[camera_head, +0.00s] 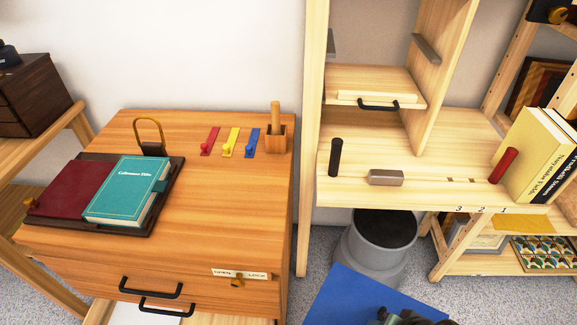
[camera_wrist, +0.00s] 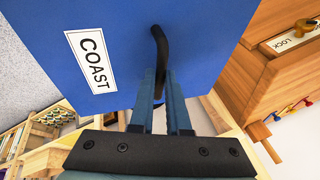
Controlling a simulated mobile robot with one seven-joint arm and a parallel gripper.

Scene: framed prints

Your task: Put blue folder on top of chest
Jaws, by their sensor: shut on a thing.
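The blue folder (camera_head: 345,297) shows at the bottom of the head view, in front of the shelf and right of the chest. In the wrist view the blue folder (camera_wrist: 110,25) fills the upper left, with a white "COAST" label and a black handle (camera_wrist: 159,48). My gripper (camera_wrist: 161,76) is shut on that handle. In the head view my gripper (camera_head: 408,318) is partly cut off by the bottom edge. The wooden chest (camera_head: 225,205) stands left of the folder; its lock also shows in the wrist view (camera_wrist: 303,28).
On the chest top are a dark tray (camera_head: 165,212) with red and teal books, red, yellow and blue tags, and a wooden holder (camera_head: 276,138). The front right of the top is clear. A shelf unit (camera_head: 420,185) and grey bin (camera_head: 375,250) stand at right.

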